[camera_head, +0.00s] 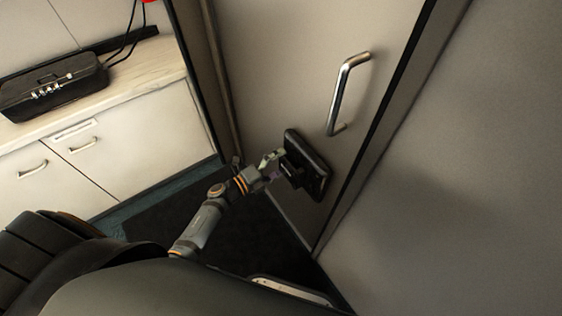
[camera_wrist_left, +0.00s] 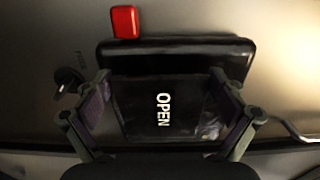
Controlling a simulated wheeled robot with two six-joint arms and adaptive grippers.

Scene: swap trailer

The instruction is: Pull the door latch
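The door latch (camera_head: 309,165) is a black rectangular unit on the grey door (camera_head: 280,70), below a metal handle. In the left wrist view the latch (camera_wrist_left: 158,112) shows a dark paddle marked OPEN inside a black frame. My left gripper (camera_head: 277,166) is at the latch's left side in the head view. In the left wrist view the gripper (camera_wrist_left: 162,88) has its fingers wide apart, one near each side of the paddle. I cannot tell whether they touch it. My right gripper is not in view.
A metal pull handle (camera_head: 342,92) is above the latch. A red block (camera_wrist_left: 124,21) and a black knob (camera_wrist_left: 68,79) show near the latch. A counter (camera_head: 130,80) with a black box (camera_head: 54,90) stands at left. A plain wall (camera_head: 470,170) bounds the right.

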